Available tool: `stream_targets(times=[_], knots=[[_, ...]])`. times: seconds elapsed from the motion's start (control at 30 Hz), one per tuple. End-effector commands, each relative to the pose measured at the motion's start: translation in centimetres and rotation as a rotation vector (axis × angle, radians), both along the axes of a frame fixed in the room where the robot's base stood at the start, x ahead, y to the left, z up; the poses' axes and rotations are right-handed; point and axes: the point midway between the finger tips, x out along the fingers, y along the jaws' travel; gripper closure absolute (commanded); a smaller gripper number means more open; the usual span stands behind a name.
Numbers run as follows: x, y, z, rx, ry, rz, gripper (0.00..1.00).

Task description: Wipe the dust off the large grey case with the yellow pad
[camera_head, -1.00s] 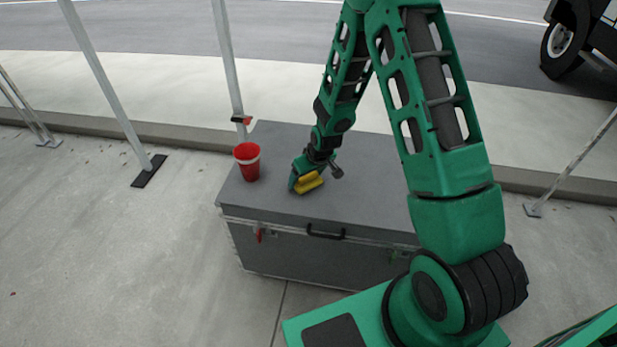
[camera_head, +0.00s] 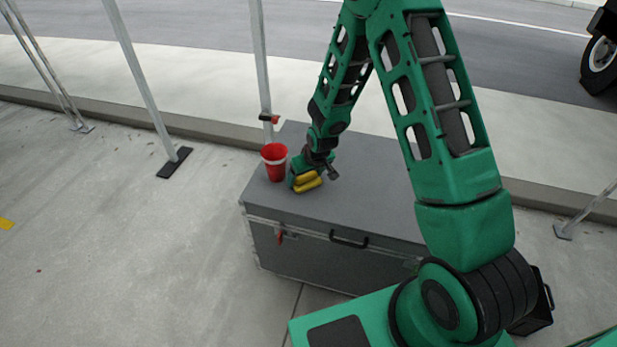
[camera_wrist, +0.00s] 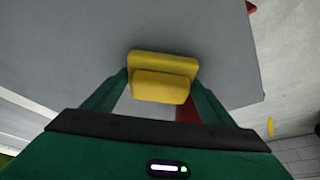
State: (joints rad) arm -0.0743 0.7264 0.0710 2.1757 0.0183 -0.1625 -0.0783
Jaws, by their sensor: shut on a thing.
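The large grey case (camera_head: 345,195) stands on the concrete with its flat lid upward. My gripper (camera_head: 303,181) is low over the left part of the lid and shut on the yellow pad (camera_head: 308,184). In the wrist view the pad (camera_wrist: 162,75) sits between my two fingers (camera_wrist: 160,95), over the grey lid (camera_wrist: 60,50). The pad looks to be on or just above the lid; I cannot tell if it touches. No dust can be made out on the visible lid.
A red cup (camera_head: 275,163) with a white band stands on the lid just left of my gripper. Metal poles (camera_head: 145,85) stand behind and left of the case. A vehicle wheel (camera_head: 601,55) shows at the far right. The right of the lid is partly hidden by my arm.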

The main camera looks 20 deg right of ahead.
Motion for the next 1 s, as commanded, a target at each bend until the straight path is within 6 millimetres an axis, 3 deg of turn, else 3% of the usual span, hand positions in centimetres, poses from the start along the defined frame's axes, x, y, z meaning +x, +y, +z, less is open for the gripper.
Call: stream_targets(times=[0.07, 0.17, 0.6, 0.8, 1.0], knots=[[0.0, -0.2, 0.1, 0.000, 0.000, -0.002, 0.51], [0.1, -0.1, 3.0, 0.000, -0.006, -0.002, 0.51], [0.0, -0.2, 6.6, 0.001, -0.002, -0.003, 0.51], [0.0, -0.2, 8.1, 0.001, -0.002, -0.003, 0.51], [-0.1, -0.2, 8.3, 0.000, 0.001, -0.002, 0.51]])
